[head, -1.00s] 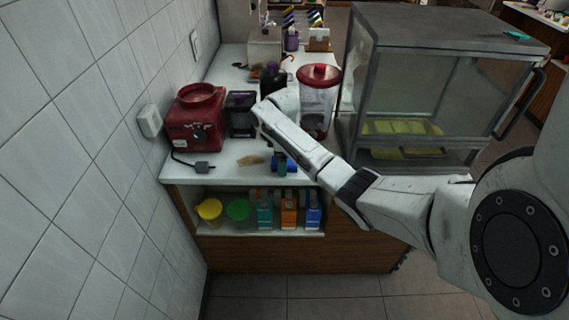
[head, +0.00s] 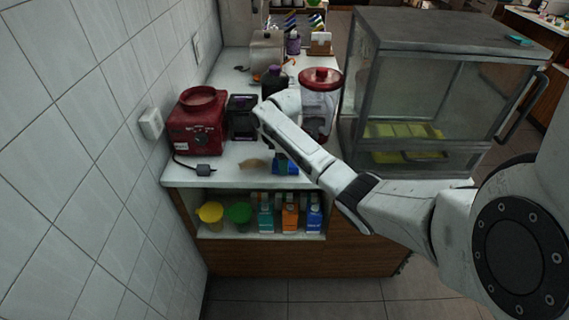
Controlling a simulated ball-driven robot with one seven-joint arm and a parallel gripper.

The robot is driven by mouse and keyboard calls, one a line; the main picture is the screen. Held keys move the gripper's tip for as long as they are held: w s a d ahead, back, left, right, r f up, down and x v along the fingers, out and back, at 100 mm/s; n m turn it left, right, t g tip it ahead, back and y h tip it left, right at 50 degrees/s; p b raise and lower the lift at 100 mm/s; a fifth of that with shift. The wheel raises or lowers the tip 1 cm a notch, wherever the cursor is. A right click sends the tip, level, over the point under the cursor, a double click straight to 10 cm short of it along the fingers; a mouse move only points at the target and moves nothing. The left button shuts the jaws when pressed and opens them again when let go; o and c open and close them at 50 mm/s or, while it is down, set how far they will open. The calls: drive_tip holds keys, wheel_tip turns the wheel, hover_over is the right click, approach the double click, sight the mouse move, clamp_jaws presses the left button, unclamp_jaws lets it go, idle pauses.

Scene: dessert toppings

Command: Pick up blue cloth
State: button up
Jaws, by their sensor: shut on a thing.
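The blue cloth (head: 288,168) is at the front part of the white counter, below the end of my arm. My gripper (head: 277,163) points down over the counter and is shut on the cloth at its left side. The fingertips are small and dark here, and my arm hides part of them. I cannot tell whether the cloth is clear of the counter.
A tan scrap (head: 252,164) lies left of the cloth. A red appliance (head: 197,122), a black appliance (head: 242,118), a dark bottle (head: 274,82) and a red-lidded blender (head: 320,100) stand behind. A glass cabinet (head: 440,90) blocks the right.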

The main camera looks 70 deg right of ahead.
wheel_tip(320, 180, up, 2)
drive_tip(key=shift+r+b, duration=0.2)
drive_tip(key=shift+b, duration=0.2)
drive_tip(key=s+a+r+p, duration=0.7)
drive_tip(key=s+a+r, duration=0.1)
drive_tip(key=s+r, duration=0.2)
drive_tip(key=shift+s, duration=0.65)
drive_tip(key=shift+a, duration=0.1)
